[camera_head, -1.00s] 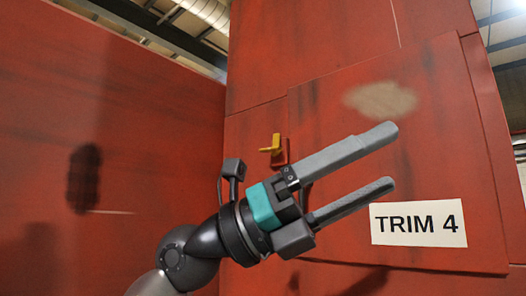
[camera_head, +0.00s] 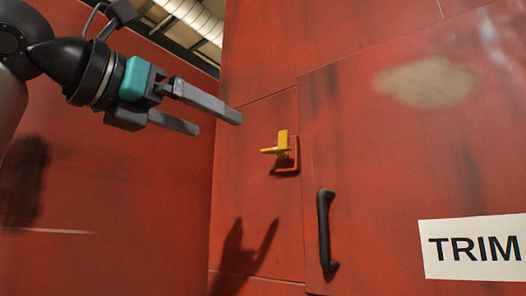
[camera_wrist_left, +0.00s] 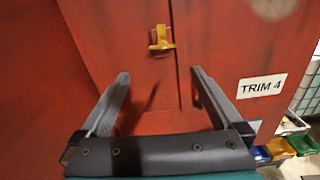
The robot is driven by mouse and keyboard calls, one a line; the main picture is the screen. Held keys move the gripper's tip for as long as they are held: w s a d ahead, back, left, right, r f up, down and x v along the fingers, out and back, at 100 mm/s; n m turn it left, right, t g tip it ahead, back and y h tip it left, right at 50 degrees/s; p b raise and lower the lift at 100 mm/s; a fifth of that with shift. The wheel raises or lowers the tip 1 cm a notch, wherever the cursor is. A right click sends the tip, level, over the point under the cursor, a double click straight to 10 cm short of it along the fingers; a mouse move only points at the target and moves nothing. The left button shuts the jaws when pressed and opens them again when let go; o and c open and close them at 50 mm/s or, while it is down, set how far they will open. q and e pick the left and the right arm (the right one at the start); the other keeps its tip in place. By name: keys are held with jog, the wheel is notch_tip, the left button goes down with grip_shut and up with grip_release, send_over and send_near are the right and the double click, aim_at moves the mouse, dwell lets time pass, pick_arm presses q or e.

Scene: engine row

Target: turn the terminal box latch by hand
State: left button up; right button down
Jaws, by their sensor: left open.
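The latch (camera_head: 281,147) is a yellow lever on a red square base, fixed to the red panel left of the door seam. It also shows in the left wrist view (camera_wrist_left: 160,38), beyond the fingertips and between them. My left gripper (camera_head: 220,122) is open and empty, up and to the left of the latch in the head view, apart from it. In the left wrist view both fingers (camera_wrist_left: 158,78) are spread wide with nothing between them. My right gripper is in neither view.
A red door (camera_head: 400,170) with a black vertical handle (camera_head: 326,230) is right of the latch. A white "TRIM 4" label (camera_head: 475,248) is on it. Another red wall (camera_head: 120,200) stands at left. Coloured bins (camera_wrist_left: 280,148) sit low at right in the wrist view.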

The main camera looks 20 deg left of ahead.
pick_arm(q)
send_near(273, 149)
jog(key=p+x, duration=0.3)
jog(key=x, duration=0.4)
jog(key=shift+w+d+r, duration=0.1)
jog(key=shift+w, duration=0.15)
jog(key=shift+w+d, duration=0.1)
jog(key=shift+w, duration=0.25)
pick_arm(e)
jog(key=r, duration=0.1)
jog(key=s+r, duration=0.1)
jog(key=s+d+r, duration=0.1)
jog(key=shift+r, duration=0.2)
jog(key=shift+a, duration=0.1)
pick_arm(q)
jog(key=shift+c, duration=0.9)
jog(key=c, duration=1.1)
